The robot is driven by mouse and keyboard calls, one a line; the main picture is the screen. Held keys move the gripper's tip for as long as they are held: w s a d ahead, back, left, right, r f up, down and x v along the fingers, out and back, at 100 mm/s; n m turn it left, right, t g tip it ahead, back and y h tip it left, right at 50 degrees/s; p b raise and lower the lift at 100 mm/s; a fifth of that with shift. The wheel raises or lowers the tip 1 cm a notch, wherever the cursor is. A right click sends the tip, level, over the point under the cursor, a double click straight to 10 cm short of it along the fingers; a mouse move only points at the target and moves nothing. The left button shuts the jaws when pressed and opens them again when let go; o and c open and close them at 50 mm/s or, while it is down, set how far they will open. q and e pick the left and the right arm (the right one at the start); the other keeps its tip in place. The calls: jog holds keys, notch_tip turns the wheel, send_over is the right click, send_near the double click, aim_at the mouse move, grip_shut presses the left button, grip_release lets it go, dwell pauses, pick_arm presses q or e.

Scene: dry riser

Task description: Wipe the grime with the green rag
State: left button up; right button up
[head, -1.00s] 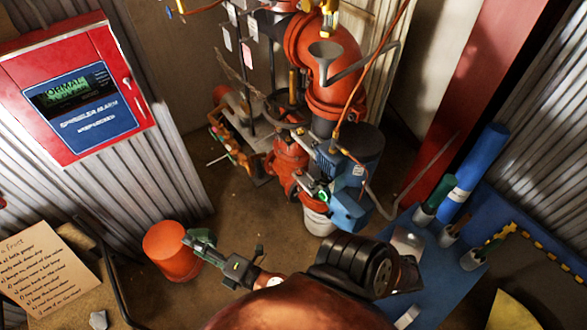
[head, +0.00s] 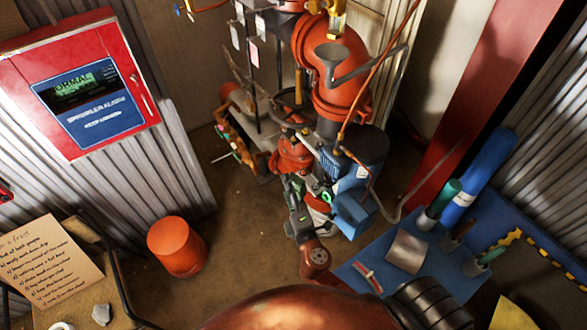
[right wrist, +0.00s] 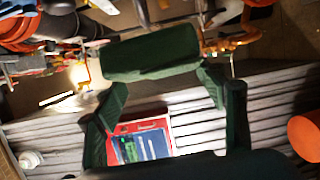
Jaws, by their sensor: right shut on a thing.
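My right gripper (head: 295,196) reaches up from the bottom of the head view, in front of the lower orange pump body (head: 293,155) and left of the blue pump part (head: 353,213). In the right wrist view, my right gripper (right wrist: 160,78) is shut on the dark green rag (right wrist: 150,60), which spans between its fingers like a thick block. In the head view the rag is too small to tell from the dark gripper. I cannot pick out the grime in either view. My left gripper is not in view.
A red alarm panel (head: 85,85) hangs at the left. An orange bucket (head: 177,247) stands on open floor, with a written note (head: 45,262) further left. A blue mat (head: 448,283) with small tools and a blue roll (head: 482,175) are at the right. Pipes crowd the middle.

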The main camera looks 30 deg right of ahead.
jog(key=w+d+f+m+g+h+p, duration=0.1)
jog(key=w+d+f+m+h, duration=0.1)
jog(key=w+d, duration=0.8)
notch_tip(320, 180, down, 2)
jog(key=shift+w+d+f+m+h, duration=0.15)
jog(key=shift+w+d+m+h, duration=0.3)
jog(key=shift+h, duration=0.35)
jog(key=shift+d, duration=0.6)
jog(key=shift+s, duration=0.1)
jog(key=s, duration=0.3)
jog(key=shift+s+d+f, duration=0.1)
jog(key=shift+s+f, duration=0.05)
jog(key=shift+s, duration=0.1)
jog(key=shift+d, duration=0.1)
